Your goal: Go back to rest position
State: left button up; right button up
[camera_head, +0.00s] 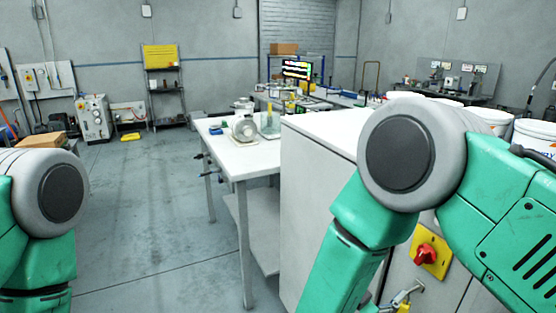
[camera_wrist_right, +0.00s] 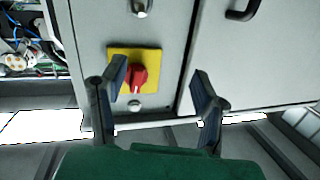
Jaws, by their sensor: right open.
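My right gripper (camera_wrist_right: 160,82) shows in the right wrist view with its two dark fingers spread apart. Nothing is between them. Behind the fingers is a grey cabinet (camera_wrist_right: 225,50) with a red rotary switch (camera_wrist_right: 137,78) on a yellow plate (camera_wrist_right: 121,57). The left finger overlaps part of the plate; I cannot tell the exact gap. In the head view the red switch (camera_head: 426,254) and yellow plate (camera_head: 431,270) show to the right of my right forearm. My left arm enters at the left edge, and its gripper is out of the frame.
A white table (camera_head: 240,161) with a glass container (camera_head: 269,125) and small equipment stands left of the cabinet (camera_head: 318,190). White buckets (camera_head: 492,118) stand behind my right arm. The grey floor (camera_head: 150,200) at left-centre is clear. Open wiring (camera_wrist_right: 25,50) shows left of the switch.

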jog(key=s+d+f+n+y+b, duration=0.1)
jog(key=s+f+n+y, duration=0.15)
jog(key=f, duration=0.35)
jog(key=s+d+f+n+g+y+b, duration=0.1)
jog(key=s+d+f+n+y, duration=0.1)
jog(key=f+n+y, duration=0.3)
jog(key=s+d+f+n+y+b, duration=0.1)
jog(key=s+f+y, duration=0.15)
jog(key=f, duration=0.55)
jog(key=s+f+n+g+y+b, duration=0.1)
jog(key=s+f+n+g+y, duration=0.1)
jog(key=s, duration=0.8)
jog(key=s+f+n+g+y+b, duration=0.1)
jog(key=s+f+g, duration=0.3)
jog(key=s, duration=0.7)
jog(key=shift+d+n+g+y, duration=0.45)
jog(key=shift+n+g, duration=0.2)
jog(key=shift+g, duration=0.35)
